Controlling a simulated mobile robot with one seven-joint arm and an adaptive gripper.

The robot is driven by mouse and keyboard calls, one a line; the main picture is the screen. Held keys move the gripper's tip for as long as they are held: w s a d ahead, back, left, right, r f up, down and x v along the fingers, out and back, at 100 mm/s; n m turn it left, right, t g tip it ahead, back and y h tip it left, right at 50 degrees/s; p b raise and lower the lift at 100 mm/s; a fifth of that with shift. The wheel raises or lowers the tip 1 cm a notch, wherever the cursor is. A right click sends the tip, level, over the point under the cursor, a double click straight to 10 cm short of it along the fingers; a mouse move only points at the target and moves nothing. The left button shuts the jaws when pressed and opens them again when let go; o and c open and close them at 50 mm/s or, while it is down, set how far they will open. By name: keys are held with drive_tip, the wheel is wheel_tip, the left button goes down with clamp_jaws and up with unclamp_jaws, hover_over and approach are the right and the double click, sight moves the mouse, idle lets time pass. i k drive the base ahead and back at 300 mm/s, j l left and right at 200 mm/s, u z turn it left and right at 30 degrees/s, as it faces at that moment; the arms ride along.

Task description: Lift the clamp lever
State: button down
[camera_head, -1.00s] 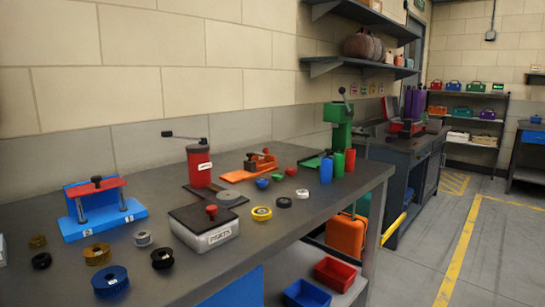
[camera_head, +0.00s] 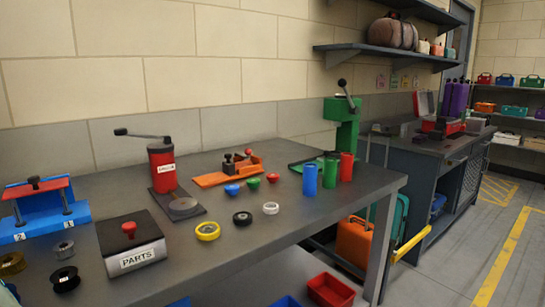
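An orange fixture (camera_head: 228,171) lies on the grey workbench (camera_head: 290,222), toward the wall. It has a flat orange base, dark upright parts with a knob, and an orange arm on its right; it looks like a clamp. The arm looks low, but its exact position is too small to tell. At the left edge stands a blue fixture (camera_head: 22,232) with a red bar (camera_head: 36,188) across it and a dark knob on top. I cannot tell for certain which one carries the clamp lever. My gripper is not in view.
A red crank device (camera_head: 161,170), a PARTS box (camera_head: 130,252), a green lever press (camera_head: 342,125) and blue, green and red cylinders (camera_head: 310,180) stand on the bench. Small caps and rings lie in front. The floor at right is clear.

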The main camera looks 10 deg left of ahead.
sight(247, 152)
drive_tip(key=i+l, duration=0.15)
drive_tip(key=l, duration=0.2)
drive_tip(key=i+l, duration=0.2)
drive_tip(key=l, duration=0.15)
drive_tip(key=i+l, duration=0.15)
drive_tip(key=l, duration=0.2)
